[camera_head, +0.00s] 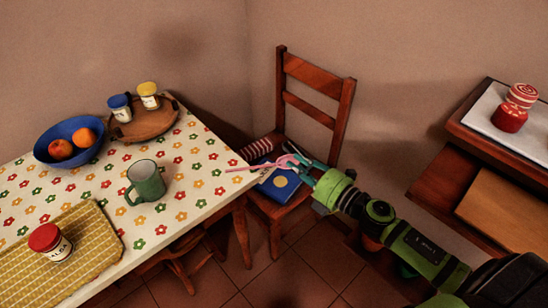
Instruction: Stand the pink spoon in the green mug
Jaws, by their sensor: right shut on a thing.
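The green mug (147,183) stands upright on the flowered table, near its right edge, with its handle toward the lower left. Its inside looks empty from here. My right gripper (297,163) is shut on the pink spoon (262,165), to the right of the mug and in front of the chair seat in the picture. The spoon points left, roughly level, with its thin end over or near the table's edge and apart from the mug. My left gripper is not in view.
The table (190,205) also bears a blue fruit bowl (50,160), a wooden tray (145,127) with two jars, and a red-lidded jar (50,242) on a yellow mat (88,270). A chair (336,110) holding a blue book (280,185) stands right of the table.

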